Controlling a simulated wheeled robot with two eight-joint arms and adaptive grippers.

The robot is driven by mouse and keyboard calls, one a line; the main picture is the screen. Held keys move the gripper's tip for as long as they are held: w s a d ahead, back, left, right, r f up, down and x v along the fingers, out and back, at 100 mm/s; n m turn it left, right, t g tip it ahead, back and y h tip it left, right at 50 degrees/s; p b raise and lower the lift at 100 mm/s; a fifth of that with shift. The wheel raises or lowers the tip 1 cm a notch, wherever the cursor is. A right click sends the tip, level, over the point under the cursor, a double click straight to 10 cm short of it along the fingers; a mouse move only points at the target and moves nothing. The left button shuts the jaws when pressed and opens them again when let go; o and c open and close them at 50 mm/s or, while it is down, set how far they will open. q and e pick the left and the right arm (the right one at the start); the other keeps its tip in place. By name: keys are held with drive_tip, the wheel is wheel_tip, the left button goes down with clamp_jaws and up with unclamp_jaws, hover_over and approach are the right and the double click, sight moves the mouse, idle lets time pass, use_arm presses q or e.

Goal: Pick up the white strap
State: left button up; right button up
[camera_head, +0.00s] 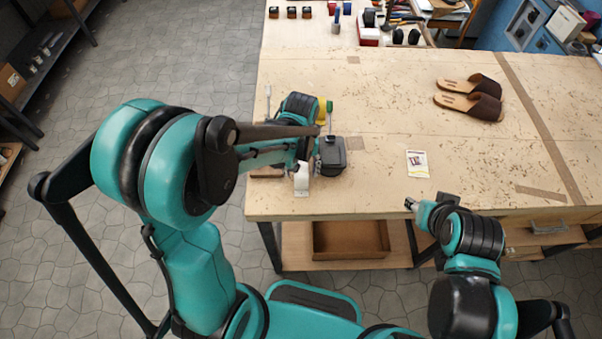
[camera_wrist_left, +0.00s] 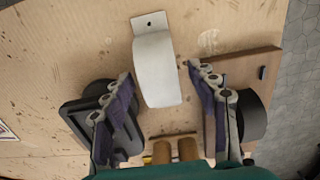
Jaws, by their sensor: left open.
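The white strap (camera_wrist_left: 157,70) is a curved white band with a small holed tab at its far end in the left wrist view. It stands on the table near the front edge in the head view (camera_head: 301,180). My left gripper (camera_wrist_left: 160,78) is open, with one finger on each side of the strap; I cannot tell whether either touches it. In the head view my left gripper (camera_head: 307,160) is partly hidden by its own arm. My right gripper (camera_head: 410,204) is over the table's front edge, too small to tell open or shut.
A black item (camera_head: 332,153) stands close right of the strap in the head view. A wooden board (camera_wrist_left: 262,62) and a black round part lie on the other side in the wrist view. A card (camera_head: 417,163) and brown sandals (camera_head: 472,97) lie farther right.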

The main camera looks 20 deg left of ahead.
sight(303, 169)
use_arm(q)
drive_tip(key=c, duration=1.1)
drive_tip(key=shift+o, duration=0.2)
drive_tip(key=shift+r, duration=0.45)
drive_tip(key=r, duration=0.1)
drive_tip(key=r+p, duration=0.1)
drive_tip(key=r, duration=0.2)
drive_tip(key=shift+s+d+p, duration=0.1)
drive_tip(key=shift+d+p, duration=0.2)
drive_tip(key=shift+d, duration=0.05)
drive_tip(key=s+d+r, duration=0.1)
drive_tip(key=d+r, duration=0.1)
drive_tip(key=d, duration=0.1)
drive_tip(key=s+d+r+p, duration=0.1)
drive_tip(key=d+r, duration=0.1)
drive_tip(key=d, duration=0.2)
drive_tip(key=s+d+r, duration=0.1)
drive_tip(key=d+r, duration=0.1)
drive_tip(key=d, duration=0.1)
drive_tip(key=shift+d+p, duration=0.35)
